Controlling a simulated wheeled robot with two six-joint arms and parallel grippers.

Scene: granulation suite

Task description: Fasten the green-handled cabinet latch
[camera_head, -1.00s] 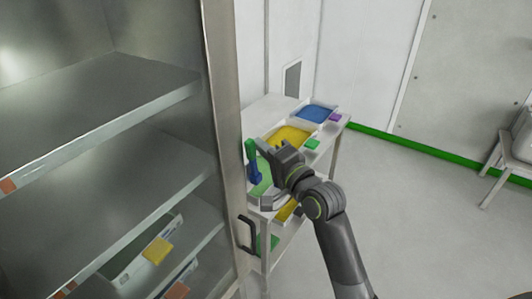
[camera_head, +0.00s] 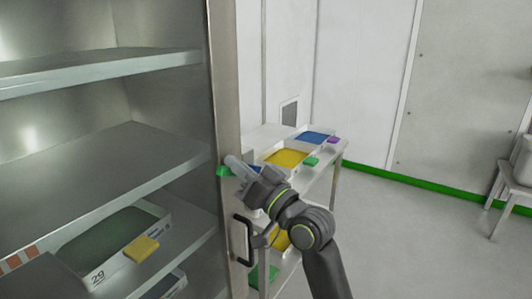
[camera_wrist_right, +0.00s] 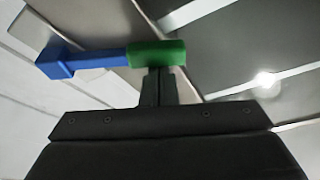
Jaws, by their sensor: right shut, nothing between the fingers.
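The cabinet latch has a green handle (camera_head: 224,171) that lies across the cabinet's edge post, pointing left in the head view. The green handle also shows in the right wrist view (camera_wrist_right: 157,53), in line with the latch's blue arm (camera_wrist_right: 90,62). My right gripper (camera_head: 236,164) is shut and empty, with its fingers at the green handle. In the right wrist view the closed fingers (camera_wrist_right: 158,72) end right at the handle's lower side, seemingly touching it. In the head view my gripper hides most of the blue part. My left gripper is out of view.
The steel cabinet's shelves (camera_head: 130,155) fill the left, with a labelled bin (camera_head: 115,245) on a lower one. A black pull handle (camera_head: 244,240) is below the latch. A white cart (camera_head: 335,172) with coloured trays stands behind.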

